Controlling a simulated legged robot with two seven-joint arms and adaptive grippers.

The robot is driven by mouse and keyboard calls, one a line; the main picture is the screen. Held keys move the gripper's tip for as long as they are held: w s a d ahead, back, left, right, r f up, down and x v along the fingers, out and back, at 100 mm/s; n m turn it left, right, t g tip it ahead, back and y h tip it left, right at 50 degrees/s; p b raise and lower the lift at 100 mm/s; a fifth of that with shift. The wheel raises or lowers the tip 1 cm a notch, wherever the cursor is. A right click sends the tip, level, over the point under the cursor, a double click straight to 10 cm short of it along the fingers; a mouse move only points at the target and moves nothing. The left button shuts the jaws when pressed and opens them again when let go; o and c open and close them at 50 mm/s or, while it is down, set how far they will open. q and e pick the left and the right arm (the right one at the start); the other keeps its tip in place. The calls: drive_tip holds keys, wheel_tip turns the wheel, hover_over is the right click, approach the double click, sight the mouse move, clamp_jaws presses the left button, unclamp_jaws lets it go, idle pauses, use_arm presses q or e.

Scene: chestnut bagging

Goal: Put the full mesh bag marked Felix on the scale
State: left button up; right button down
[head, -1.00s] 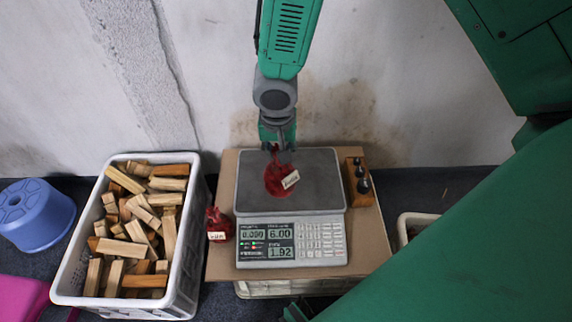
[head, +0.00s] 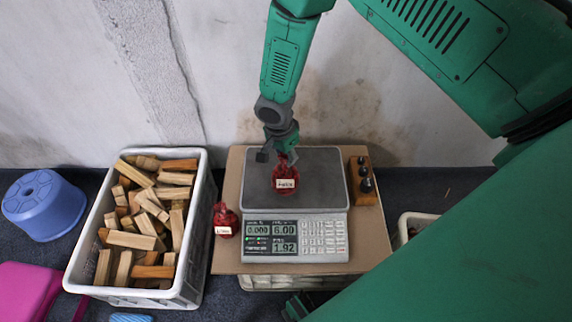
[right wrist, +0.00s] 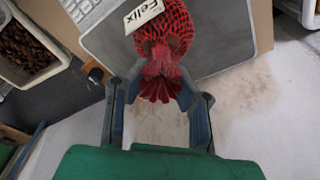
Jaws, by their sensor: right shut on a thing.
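The red mesh bag marked Felix (head: 287,173) is full and hangs upright over the dark plate of the scale (head: 325,182), its white tag facing front. My right gripper (head: 279,152) is shut on its gathered neck. In the right wrist view, the bag (right wrist: 172,32) shows the readable tag "Felix", with its neck between the fingers (right wrist: 160,85). I cannot tell whether the bag's bottom touches the plate. The scale display seems to read 0.000. My left gripper is not in view.
A second red bag (head: 226,219) with a white tag stands left of the scale on the cardboard-coloured board (head: 229,262). A wooden block with dark weights (head: 363,182) is right of the scale. A white crate (head: 205,225) of wood pieces stands further left.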

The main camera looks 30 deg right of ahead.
sight(285, 173)
drive_tip(key=shift+f+b, duration=0.35)
drive_tip(key=shift+f, duration=1.5)
drive_tip(key=c, duration=1.4)
unclamp_jaws()
